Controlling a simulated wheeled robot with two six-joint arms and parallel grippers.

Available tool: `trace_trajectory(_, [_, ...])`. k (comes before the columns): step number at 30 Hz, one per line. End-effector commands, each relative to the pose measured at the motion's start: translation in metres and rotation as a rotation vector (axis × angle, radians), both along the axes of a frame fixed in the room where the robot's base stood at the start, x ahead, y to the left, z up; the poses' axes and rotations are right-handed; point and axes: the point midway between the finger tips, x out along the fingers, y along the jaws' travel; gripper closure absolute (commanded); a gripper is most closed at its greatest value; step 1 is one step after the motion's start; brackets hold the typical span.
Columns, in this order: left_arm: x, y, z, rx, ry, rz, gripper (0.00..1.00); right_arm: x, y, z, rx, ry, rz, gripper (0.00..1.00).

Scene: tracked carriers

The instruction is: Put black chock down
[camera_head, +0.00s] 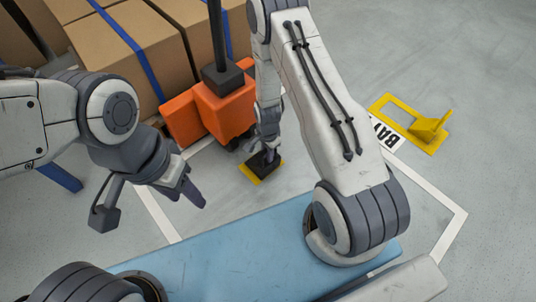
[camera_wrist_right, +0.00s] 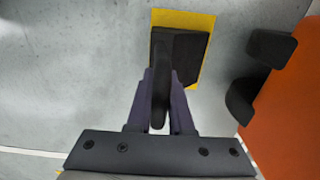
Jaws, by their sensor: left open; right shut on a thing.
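The black chock (camera_wrist_right: 186,55) is a dark block with an upright handle. In the right wrist view it is over a yellow patch (camera_wrist_right: 158,52), whose edges show around it. I cannot tell whether the chock touches the floor. My right gripper (camera_wrist_right: 160,98) is shut on the chock's handle. In the head view the chock (camera_head: 266,160) and the yellow patch (camera_head: 248,175) are beside the orange carrier (camera_head: 222,108). My left gripper (camera_head: 188,190) is open and empty at the left, well away from the chock.
Cardboard boxes (camera_head: 130,50) with blue straps stand behind the orange carrier. Dark wheels (camera_wrist_right: 270,48) of the carrier are close to the right of the chock. A yellow bracket (camera_head: 428,130) lies on the floor at right by a lettered label (camera_head: 385,132). White lines mark the grey floor.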

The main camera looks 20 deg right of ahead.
Motion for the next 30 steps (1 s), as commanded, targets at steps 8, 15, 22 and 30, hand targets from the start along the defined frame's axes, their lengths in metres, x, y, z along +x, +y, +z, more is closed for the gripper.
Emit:
trace_trajectory(8, [0.000, 0.000, 0.000, 0.000, 0.000, 0.000, 0.50, -0.001, 0.000, -0.001, 0.001, 0.001, 0.000, 0.51])
trace_trajectory(15, [0.000, 0.000, 0.005, 0.000, 0.000, 0.000, 0.50, -0.001, 0.000, 0.006, 0.001, 0.001, 0.000, 0.51])
trace_trajectory(22, [0.000, 0.000, 0.036, 0.000, 0.000, 0.000, 0.50, -0.001, 0.000, 0.045, 0.000, 0.002, 0.000, 0.51])
trace_trajectory(30, [0.000, 0.000, 0.073, 0.000, 0.000, 0.000, 0.50, -0.001, 0.000, 0.098, 0.000, 0.001, 0.000, 0.51])
